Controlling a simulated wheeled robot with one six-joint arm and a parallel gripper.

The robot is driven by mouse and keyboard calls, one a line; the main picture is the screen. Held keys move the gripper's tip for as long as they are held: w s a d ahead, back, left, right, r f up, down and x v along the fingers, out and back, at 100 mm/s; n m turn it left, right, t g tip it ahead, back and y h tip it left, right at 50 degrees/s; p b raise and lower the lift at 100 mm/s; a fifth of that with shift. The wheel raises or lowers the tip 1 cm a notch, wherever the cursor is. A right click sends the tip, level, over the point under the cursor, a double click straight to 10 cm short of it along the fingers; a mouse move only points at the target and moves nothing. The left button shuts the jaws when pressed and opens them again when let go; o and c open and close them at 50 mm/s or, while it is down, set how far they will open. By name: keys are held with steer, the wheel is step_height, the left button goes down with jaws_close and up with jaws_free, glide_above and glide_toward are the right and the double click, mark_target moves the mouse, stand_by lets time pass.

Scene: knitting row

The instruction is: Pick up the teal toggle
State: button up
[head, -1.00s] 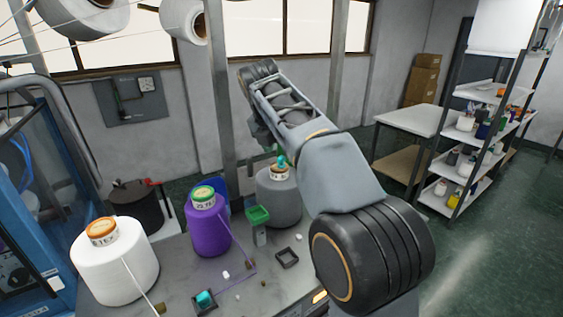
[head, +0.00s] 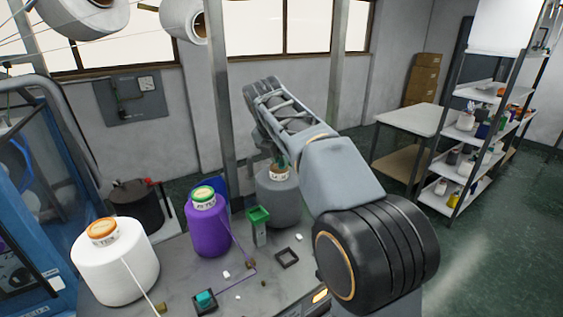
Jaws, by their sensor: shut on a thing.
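My gripper (head: 280,160) is mostly hidden behind my own arm, above the top of the grey yarn cone (head: 277,192). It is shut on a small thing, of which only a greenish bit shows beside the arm. It looks like the teal toggle, but its shape cannot be made out. I cannot tell whether it touches the cone top. A separate teal block (head: 205,297) sits in a dark square holder on the table at the lower middle.
A white cone (head: 115,270) and a purple cone (head: 209,232) stand left of the grey cone. A green-topped grey post (head: 259,226) and an empty dark square frame (head: 287,258) are nearby. Small bits lie between. A shelf rack (head: 480,140) stands at right.

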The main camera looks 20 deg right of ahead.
steer(key=shift+r, duration=0.1)
steer(key=shift+c, duration=0.3)
steer(key=shift+r, duration=0.5)
steer(key=r, duration=0.2)
steer(key=shift+s+d+r, duration=0.15)
steer(key=shift+s+r, duration=0.1)
steer(key=shift+r, duration=0.15)
steer(key=s+d+r+b, duration=0.2)
steer(key=s+d+r, duration=0.3)
steer(key=s+r, duration=0.4)
steer(key=shift+s, duration=1.75)
steer(key=shift+f, duration=0.1)
